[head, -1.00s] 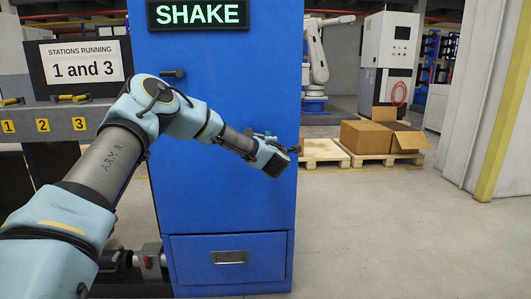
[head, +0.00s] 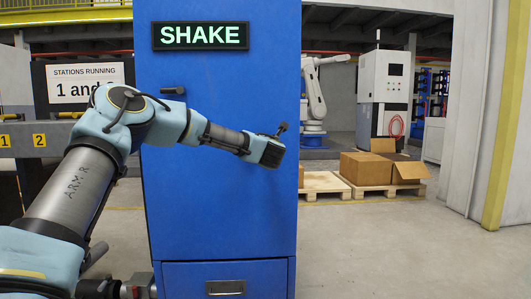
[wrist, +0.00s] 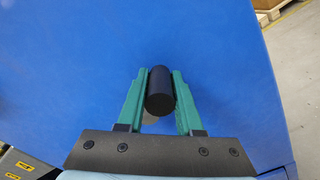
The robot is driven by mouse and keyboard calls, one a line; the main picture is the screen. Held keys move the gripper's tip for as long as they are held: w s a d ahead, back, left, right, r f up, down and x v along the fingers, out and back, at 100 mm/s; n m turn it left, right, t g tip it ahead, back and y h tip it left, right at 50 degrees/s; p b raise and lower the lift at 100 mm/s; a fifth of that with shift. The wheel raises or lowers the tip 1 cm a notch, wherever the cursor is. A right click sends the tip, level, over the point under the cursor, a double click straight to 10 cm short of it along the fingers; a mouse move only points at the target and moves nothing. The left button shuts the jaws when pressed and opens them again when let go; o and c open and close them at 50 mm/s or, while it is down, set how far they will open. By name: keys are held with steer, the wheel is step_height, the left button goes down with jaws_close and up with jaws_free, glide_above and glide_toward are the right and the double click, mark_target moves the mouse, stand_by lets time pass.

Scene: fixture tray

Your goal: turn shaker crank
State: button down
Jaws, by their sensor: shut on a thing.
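The shaker is a tall blue cabinet (head: 225,215) with a lit green SHAKE sign (head: 200,36), in the middle of the head view. My gripper (head: 268,151) is at the right side of its front. In the wrist view my gripper (wrist: 160,76) has its green fingers shut on a black cylindrical crank knob (wrist: 160,92), one finger on each side. The blue panel fills most of the background there. The crank's arm and pivot are hidden in both views. A short black handle (head: 172,90) sticks out at the cabinet's upper left.
A stations sign (head: 88,80), partly covered by my arm, stands at the left above a grey shelf with number labels (head: 39,140). The cabinet's bottom drawer (head: 226,275) is closed. Cardboard boxes (head: 366,168) lie on pallets behind right. The floor at right is clear.

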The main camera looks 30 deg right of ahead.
steer(key=shift+w+a+r+n+b, duration=0.2)
steer(key=shift+n+b, duration=0.1)
steer(key=shift+n, duration=0.2)
steer(key=c, duration=0.6)
jaws_free()
steer(key=shift+s, duration=0.1)
steer(key=v, duration=1)
steer(key=shift+s+a, duration=0.2)
steer(key=shift+s, duration=0.1)
